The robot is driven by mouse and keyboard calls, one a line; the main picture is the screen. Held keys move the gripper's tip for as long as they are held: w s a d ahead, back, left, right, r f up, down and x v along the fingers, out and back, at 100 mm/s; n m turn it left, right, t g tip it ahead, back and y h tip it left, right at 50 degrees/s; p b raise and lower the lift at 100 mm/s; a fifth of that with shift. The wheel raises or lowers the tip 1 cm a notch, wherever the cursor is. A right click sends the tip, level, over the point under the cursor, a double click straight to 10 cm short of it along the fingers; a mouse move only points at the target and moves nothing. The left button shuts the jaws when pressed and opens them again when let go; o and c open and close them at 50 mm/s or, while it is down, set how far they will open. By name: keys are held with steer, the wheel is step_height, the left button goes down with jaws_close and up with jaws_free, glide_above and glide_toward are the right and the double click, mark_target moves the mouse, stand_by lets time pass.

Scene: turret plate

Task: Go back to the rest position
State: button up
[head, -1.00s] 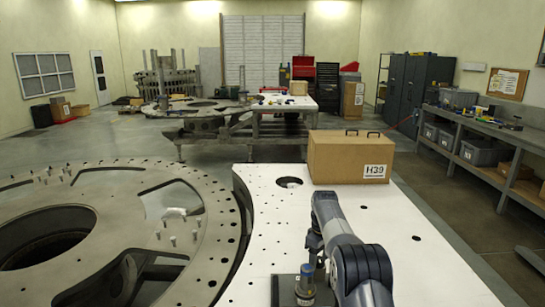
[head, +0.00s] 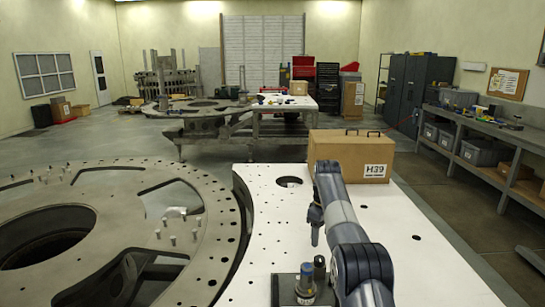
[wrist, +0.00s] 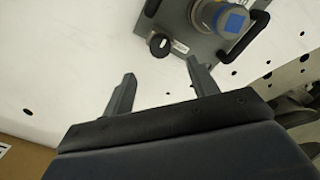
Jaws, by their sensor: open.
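My gripper (wrist: 160,78) is open in the wrist view, with nothing between its two fingers. In the head view my gripper (head: 315,214) hangs over the white table (head: 262,240), left of my arm and beyond a dark plate (head: 287,291) with fittings.
A cardboard box marked H39 (head: 349,148) stands at the table's far side, behind my arm. A large round metal turret plate (head: 215,240) with holes and pins lies to the left. A workbench (head: 480,130) with bins runs along the right wall. The table's left part is mostly clear.

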mark_target(319, 258)
step_height(319, 258, down, 9)
steer(key=shift+m, duration=0.3)
steer(key=m, duration=1.7)
steer(key=shift+m, duration=0.3)
steer(key=shift+r, duration=0.45)
